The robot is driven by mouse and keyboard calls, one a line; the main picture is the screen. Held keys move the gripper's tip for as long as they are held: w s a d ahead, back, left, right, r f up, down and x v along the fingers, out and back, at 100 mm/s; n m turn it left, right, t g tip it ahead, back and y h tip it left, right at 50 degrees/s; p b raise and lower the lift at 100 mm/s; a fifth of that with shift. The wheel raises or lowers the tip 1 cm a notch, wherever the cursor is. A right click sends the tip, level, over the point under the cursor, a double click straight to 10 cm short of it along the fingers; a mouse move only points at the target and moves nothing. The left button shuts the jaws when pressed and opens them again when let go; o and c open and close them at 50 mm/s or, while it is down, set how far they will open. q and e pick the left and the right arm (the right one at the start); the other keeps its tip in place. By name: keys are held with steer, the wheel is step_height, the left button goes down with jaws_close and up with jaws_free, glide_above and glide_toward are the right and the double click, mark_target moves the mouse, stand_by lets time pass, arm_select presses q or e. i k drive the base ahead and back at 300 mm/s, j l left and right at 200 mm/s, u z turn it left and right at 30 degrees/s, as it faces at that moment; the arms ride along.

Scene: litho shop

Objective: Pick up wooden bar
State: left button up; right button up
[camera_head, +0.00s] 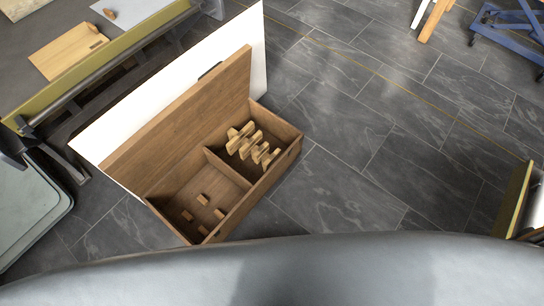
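An open wooden box (250,193) with a raised wooden lid (185,125) sits left of the middle in the head view. Its far right compartment holds several light wooden bars (243,137), standing in a row and close together. Its near left compartment holds several small brown wooden blocks (203,199) spread over its floor. I cannot tell which piece is the bar named in the task. Neither my left nor my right gripper shows in this view.
A white panel (258,70) stands behind the lid. A bench with a yellow-green edge (110,58) and a light wooden board (68,49) is at the upper left. A blue trolley (510,30) is at the upper right. The grey tile floor (400,130) right of the box is clear.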

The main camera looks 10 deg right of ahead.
mark_target(235, 144)
steer(key=i+l+u, duration=0.25)
steer(key=i+l, duration=1)
steer(key=l, duration=0.15)
